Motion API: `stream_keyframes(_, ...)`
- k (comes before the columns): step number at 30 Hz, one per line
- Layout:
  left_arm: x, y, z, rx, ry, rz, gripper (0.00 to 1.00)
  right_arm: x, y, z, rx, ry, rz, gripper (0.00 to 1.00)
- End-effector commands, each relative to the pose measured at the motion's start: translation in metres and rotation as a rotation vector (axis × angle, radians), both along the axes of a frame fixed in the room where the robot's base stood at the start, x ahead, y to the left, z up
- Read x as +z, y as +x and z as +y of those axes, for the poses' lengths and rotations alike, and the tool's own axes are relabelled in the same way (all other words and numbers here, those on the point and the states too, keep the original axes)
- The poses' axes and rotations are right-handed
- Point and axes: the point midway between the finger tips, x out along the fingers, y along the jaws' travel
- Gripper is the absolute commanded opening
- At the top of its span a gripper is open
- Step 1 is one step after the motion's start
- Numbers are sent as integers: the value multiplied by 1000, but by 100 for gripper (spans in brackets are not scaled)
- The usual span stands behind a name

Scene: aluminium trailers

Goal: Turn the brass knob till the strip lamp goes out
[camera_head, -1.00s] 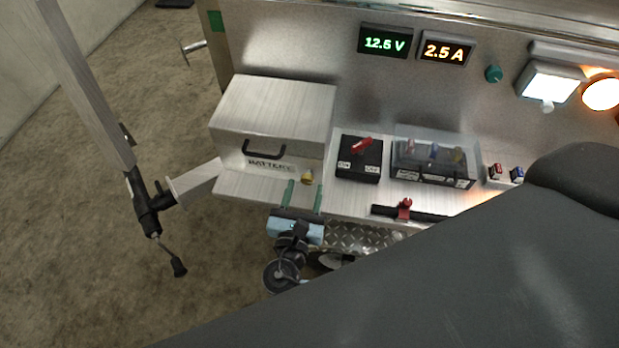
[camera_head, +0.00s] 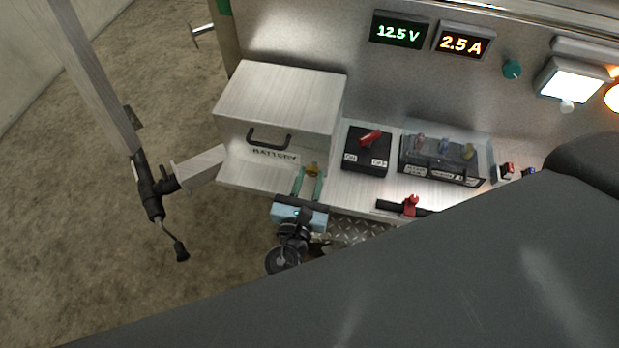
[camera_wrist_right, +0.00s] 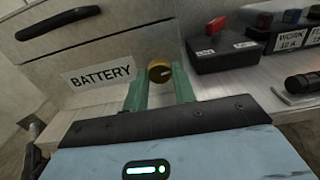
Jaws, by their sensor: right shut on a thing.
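The brass knob (camera_head: 313,169) sits in front of the grey BATTERY box, and in the right wrist view (camera_wrist_right: 159,71) it shows round and yellow with a dark mark on its face. My right gripper (camera_head: 309,178) has its green fingers one on each side of the knob, shut on it. A long grey housing (camera_head: 584,49) is at the upper right beside a lit white square lamp (camera_head: 571,79). An orange glow shows under the housing's right end. I cannot tell for certain which is the strip lamp. My left gripper is not in view.
The BATTERY box (camera_head: 276,108) stands behind the knob. A black switch with a red lever (camera_head: 367,150) and a covered fuse block (camera_head: 440,160) are to the right. Displays (camera_head: 399,31) read 12.5 V and 2.5 A. A large grey shape covers the lower right.

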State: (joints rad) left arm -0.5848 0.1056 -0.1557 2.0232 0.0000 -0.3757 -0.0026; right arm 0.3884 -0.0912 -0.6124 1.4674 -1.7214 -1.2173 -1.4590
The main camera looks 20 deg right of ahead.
Motion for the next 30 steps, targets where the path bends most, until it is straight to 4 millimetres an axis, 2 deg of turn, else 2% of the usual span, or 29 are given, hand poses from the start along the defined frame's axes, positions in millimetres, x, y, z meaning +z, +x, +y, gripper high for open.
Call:
stream_keyframes(12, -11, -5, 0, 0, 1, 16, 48, -1, 0, 0, -1, 207, -139, 4)
stream_keyframes(21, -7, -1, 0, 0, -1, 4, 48, 0, 0, 0, 0, 217, -145, 4)
stream_keyframes(22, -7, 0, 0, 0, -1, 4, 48, 0, 0, 0, 0, 217, -145, 28)
stream_keyframes(27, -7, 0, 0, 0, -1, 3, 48, 0, 0, 0, 0, 215, -146, 48)
stream_keyframes(30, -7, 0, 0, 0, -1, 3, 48, 0, 0, 0, 0, 215, -146, 48)
